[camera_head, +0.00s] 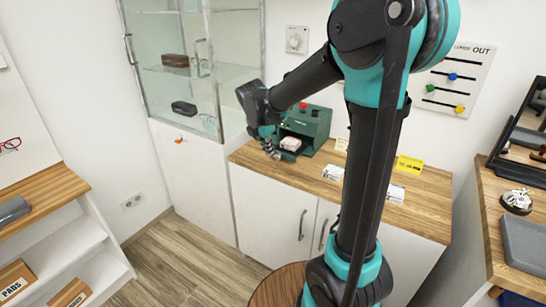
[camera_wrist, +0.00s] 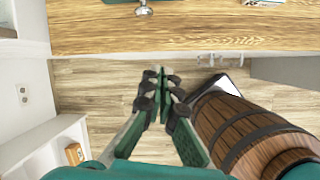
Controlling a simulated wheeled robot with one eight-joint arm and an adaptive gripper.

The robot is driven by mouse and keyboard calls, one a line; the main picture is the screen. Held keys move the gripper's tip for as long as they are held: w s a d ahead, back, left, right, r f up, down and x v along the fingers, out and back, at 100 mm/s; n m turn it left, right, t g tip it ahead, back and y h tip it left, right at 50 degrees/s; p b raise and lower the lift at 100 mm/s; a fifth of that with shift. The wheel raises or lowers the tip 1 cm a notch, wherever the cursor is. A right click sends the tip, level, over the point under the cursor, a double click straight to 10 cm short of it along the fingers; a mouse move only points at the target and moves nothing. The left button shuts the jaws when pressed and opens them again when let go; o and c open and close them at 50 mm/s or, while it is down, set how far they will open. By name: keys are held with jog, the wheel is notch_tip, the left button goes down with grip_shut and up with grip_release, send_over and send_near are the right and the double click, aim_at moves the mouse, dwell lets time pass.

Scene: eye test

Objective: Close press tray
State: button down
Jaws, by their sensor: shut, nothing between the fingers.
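The green press (camera_head: 307,125) with a red button (camera_head: 303,105) on top stands on the wooden counter. Its tray (camera_head: 288,155) juts out of the front opening, and a small white and reddish item (camera_head: 291,143) sits at the opening. My gripper (camera_head: 270,146) is just left of the tray, at the counter's front edge; whether it touches the tray is unclear. In the wrist view my gripper (camera_wrist: 161,74) is shut and empty. A silver knob (camera_wrist: 143,10) shows at the top edge there, beyond the fingertips and apart from them.
A glass cabinet (camera_head: 180,60) stands behind at left. A barrel (camera_wrist: 240,130) stands below, close to my gripper in the wrist view.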

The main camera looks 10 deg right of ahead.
aim_at(288, 144)
jog(key=w+f+n, duration=0.1)
jog(key=w+f, duration=0.1)
jog(key=f, duration=0.1)
jog(key=w+d+f+n, duration=0.1)
jog(key=w+f, duration=0.1)
jog(key=w, duration=0.1)
jog(key=w+d+f, duration=0.1)
jog(key=w+f, duration=0.1)
jog(key=f, duration=0.1)
jog(key=shift+w+d+f+n, duration=0.1)
jog(key=shift+w+f+n, duration=0.1)
jog(key=shift+f+n, duration=0.15)
jog(key=shift+w+d+r, duration=0.1)
jog(key=shift+w+d, duration=0.2)
jog(key=shift+w, duration=0.1)
jog(key=w+d, duration=0.2)
jog(key=w, duration=0.1)
jog(key=w+d, duration=0.5)
jog(key=w, duration=0.1)
jog(key=shift+w+d, duration=0.15)
jog(key=shift+d, duration=0.1)
